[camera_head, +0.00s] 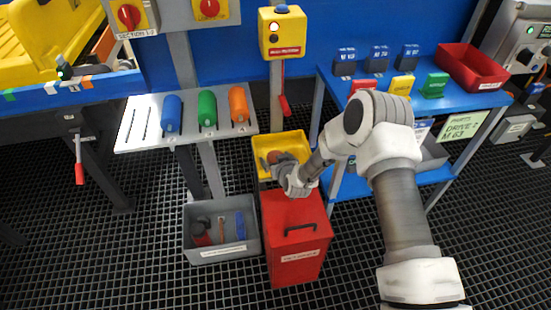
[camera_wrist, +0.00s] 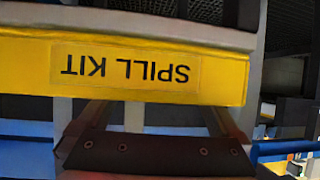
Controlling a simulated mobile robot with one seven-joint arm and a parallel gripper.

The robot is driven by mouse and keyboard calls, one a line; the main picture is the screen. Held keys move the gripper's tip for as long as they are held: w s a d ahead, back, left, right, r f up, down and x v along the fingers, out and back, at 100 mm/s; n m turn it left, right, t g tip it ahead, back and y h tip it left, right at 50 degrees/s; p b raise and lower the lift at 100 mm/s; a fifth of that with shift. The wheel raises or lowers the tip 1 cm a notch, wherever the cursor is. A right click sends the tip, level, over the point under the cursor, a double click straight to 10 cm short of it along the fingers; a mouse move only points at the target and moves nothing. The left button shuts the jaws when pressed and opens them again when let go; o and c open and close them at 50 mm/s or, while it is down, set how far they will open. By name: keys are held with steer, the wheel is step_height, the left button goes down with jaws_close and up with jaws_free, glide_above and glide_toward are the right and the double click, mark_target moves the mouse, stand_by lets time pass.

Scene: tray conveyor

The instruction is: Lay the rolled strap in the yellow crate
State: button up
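The yellow crate (camera_head: 299,142) stands on the floor, behind the red box. My gripper (camera_head: 280,163) is at the crate's opening, with my wrist over its front edge. A small orange-brown rounded thing (camera_head: 272,157) shows beside my gripper; I cannot tell whether it is the rolled strap, or whether it is held or lies in the crate. The wrist view is filled by a yellow face with an upside-down "SPILL KIT" label (camera_wrist: 125,68). A dark riveted piece shows below it. My fingertips are not clear in either view.
A red box (camera_head: 297,260) with a black handle stands in front of the yellow crate. A grey bin (camera_head: 222,252) holding several items is to its left. A blue table (camera_head: 435,101) with a red tray (camera_head: 472,68) is at right. A white shelf (camera_head: 150,146) carries coloured cylinders.

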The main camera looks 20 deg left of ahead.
steer(key=shift+r, duration=0.25)
steer(key=p+v, duration=0.4)
steer(key=v, duration=0.8)
steer(key=shift+d+f, duration=0.1)
